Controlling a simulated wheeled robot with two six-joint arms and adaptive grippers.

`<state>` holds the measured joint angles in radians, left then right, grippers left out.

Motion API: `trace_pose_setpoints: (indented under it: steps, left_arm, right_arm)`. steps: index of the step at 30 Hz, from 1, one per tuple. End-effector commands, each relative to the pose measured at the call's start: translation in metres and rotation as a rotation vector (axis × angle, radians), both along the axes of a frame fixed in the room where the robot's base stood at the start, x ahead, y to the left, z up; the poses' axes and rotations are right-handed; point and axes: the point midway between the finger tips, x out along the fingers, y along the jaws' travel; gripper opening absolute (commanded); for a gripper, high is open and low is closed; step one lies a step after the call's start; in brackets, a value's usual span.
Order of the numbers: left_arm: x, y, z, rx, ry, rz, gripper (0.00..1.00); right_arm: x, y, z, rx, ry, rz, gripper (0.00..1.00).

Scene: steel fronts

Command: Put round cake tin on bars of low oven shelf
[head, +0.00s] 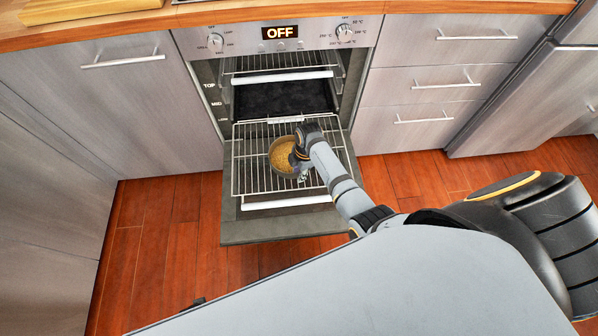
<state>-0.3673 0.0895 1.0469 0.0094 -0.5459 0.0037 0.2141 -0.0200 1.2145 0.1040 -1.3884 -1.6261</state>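The round cake tin (281,151), brownish with a yellow grainy filling, is over the bars of the pulled-out low oven shelf (250,180). Whether it rests on the bars or hangs just above them I cannot tell. My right gripper (299,163) is at the tin's right rim, pointing down and overlapping it. Its fingers are small and partly hidden by its own body, so their opening does not show. My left gripper is not in view.
The oven door (238,225) is folded down beneath the low shelf. A higher rack (285,76) sits inside the oven, which reads OFF. Steel drawers (415,95) and a cupboard (120,110) flank it. Wooden floor (165,240) is clear in front.

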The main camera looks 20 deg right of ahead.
Motion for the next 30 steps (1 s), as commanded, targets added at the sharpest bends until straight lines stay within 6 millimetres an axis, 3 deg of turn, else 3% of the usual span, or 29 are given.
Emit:
trace_pose_setpoints:
  steps: [3, 9, 16, 21, 30]
  left_arm:
    - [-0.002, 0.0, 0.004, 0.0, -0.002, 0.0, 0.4]
    - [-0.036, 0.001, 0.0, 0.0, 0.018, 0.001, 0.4]
    - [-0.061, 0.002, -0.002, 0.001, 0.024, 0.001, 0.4]
    - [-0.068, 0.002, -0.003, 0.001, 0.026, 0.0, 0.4]
    - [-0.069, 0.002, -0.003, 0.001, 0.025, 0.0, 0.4]
  right_arm:
    - [0.0, -0.001, 0.013, 0.0, -0.002, 0.0, 0.28]
    - [-0.001, -0.007, 0.061, -0.001, -0.004, 0.0, 0.28]
    - [-0.004, -0.013, 0.107, -0.001, -0.001, 0.0, 0.28]
    - [-0.004, -0.014, 0.12, 0.0, -0.001, 0.0, 0.28]
    - [-0.005, -0.015, 0.12, 0.0, 0.0, 0.0, 0.28]
